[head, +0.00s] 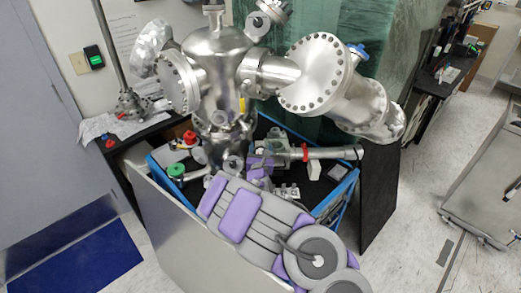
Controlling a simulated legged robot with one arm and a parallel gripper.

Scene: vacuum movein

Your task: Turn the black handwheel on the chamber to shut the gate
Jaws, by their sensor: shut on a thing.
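The steel vacuum chamber (215,55) stands upright at the top centre of the head view, with large bolted flanges on both sides. My grey and purple arm reaches up from the bottom right to the chamber's lower part. My gripper (262,162) is small in the picture, just right of the chamber's lower neck. It is shut on what seems to be the black handwheel, which is largely hidden by the gripper and the clutter there. I cannot make out the jaws' exact hold, how far the wheel is turned, or the gate itself.
A steel tube (330,153) with a red ring runs right from beside my gripper. A blue-edged tray (343,190) with small parts lies below the chamber. A green knob (177,171) and a red knob (190,137) are at left.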

